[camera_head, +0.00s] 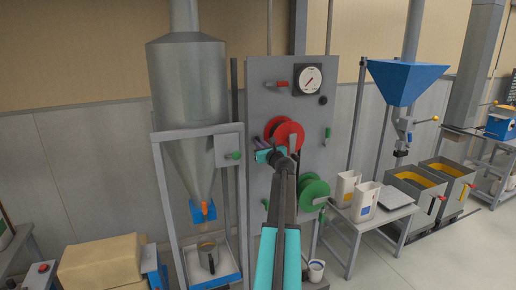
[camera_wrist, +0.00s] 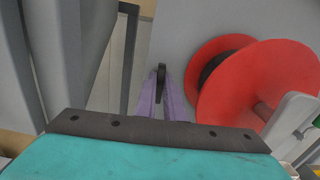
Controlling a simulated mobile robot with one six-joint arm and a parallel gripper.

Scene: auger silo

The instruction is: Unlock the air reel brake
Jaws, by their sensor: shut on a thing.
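A grey panel (camera_head: 262,105) carries a red reel (camera_head: 284,133) and, lower right, a green reel (camera_head: 314,192). I cannot tell from markings which is the air reel. My gripper (camera_head: 262,155) is just left of the red reel at the panel's left side. In the wrist view its purple fingers (camera_wrist: 167,100) are closed around a slim dark lever (camera_wrist: 160,78), upright beside the red reel (camera_wrist: 262,90). The lever's lower end is hidden between the fingers. The lever is too small to make out in the head view.
A gauge (camera_head: 309,80), a red-handled valve (camera_head: 276,84) and a green handle (camera_head: 327,132) are on the panel. A steel silo (camera_head: 187,80) in a frame stands close on the left. A table (camera_head: 370,222) with white jugs stands right. Open floor lies at lower right.

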